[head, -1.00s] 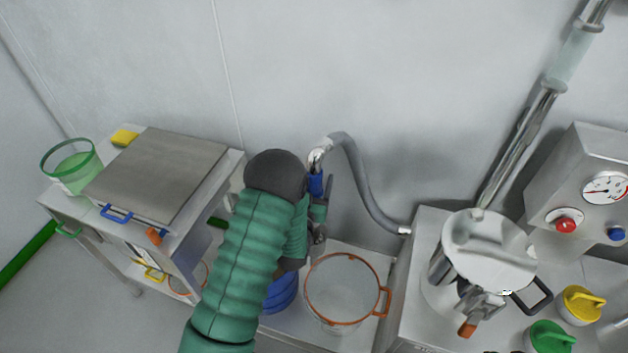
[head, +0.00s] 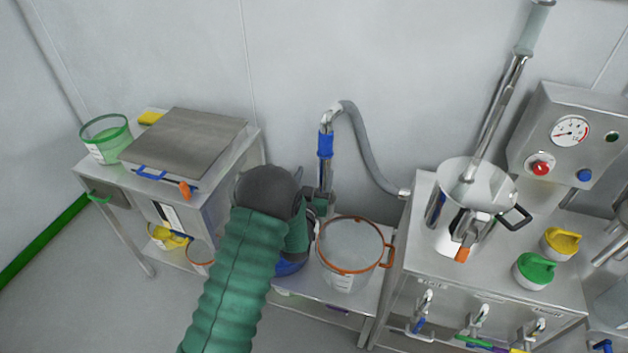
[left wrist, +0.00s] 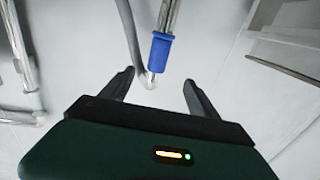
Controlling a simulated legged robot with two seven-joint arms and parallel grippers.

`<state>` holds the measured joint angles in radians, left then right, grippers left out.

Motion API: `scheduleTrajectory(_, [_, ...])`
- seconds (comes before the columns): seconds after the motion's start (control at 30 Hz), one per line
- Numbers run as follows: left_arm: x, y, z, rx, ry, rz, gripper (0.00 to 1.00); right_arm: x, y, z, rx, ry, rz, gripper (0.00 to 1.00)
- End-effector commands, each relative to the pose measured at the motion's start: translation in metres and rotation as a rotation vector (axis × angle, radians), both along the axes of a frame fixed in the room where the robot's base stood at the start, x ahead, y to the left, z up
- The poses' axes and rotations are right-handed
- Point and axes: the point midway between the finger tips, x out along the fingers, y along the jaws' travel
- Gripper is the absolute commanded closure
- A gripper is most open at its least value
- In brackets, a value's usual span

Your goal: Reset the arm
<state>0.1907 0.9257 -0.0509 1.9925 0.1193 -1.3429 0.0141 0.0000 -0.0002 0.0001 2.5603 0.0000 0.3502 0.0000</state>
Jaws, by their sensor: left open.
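My left arm (head: 235,275), in a green ribbed sleeve, comes up from the bottom of the head view. Its gripper (head: 322,203) is beside the lower end of the wash pipe with a blue sleeve (head: 325,146), partly hidden by my dark wrist. In the left wrist view the two dark fingers (left wrist: 160,90) stand wide apart and hold nothing. The blue sleeve (left wrist: 161,48) and the pipe's metal tip show beyond and between the fingertips; contact cannot be told. My right gripper is not in view.
A pot with an orange rim (head: 346,283) stands on a low bench right of my wrist. A steel vessel (head: 462,245) stands on the cabinet at right, with green (head: 534,270) and yellow (head: 561,243) lids. A steel cart (head: 120,176) is at left. A grey hose (head: 366,150) hangs by the wall.

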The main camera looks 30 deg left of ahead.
Motion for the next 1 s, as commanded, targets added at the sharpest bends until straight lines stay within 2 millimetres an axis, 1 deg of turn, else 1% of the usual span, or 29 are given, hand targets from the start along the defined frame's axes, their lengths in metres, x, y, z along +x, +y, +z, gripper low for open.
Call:
scheduleTrajectory(0.47, [-0.001,-0.003,0.002,-0.002,0.006,-0.003,0.3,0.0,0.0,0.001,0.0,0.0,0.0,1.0])
scheduleTrajectory(0.57, [-0.002,-0.015,0.005,-0.032,0.081,-0.024,0.3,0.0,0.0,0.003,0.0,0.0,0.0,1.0])
scheduleTrajectory(0.63, [-0.01,-0.034,0.006,-0.077,0.205,-0.058,0.3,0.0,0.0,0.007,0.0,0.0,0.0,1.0])
scheduleTrajectory(0.67, [-0.017,-0.046,0.006,-0.099,0.275,-0.077,0.3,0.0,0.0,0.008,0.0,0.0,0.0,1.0])
scheduleTrajectory(0.7, [-0.032,-0.063,0.005,-0.128,0.379,-0.104,0.3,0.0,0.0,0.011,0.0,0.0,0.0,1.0])
scheduleTrajectory(0.77, [-0.065,-0.091,0.001,-0.168,0.551,-0.15,0.3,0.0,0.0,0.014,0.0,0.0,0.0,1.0])
scheduleTrajectory(0.8, [-0.094,-0.108,-0.002,-0.188,0.669,-0.178,0.3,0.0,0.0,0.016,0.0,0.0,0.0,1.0])
scheduleTrajectory(0.87, [-0.142,-0.13,-0.005,-0.209,0.843,-0.216,0.3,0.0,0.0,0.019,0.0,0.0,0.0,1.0])
scheduleTrajectory(0.9, [-0.174,-0.142,-0.006,-0.216,0.947,-0.238,0.3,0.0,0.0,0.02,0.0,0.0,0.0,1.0])
scheduleTrajectory(1.0, [-0.242,-0.16,-0.008,-0.224,1.151,-0.27,0.3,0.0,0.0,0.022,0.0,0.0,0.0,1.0])
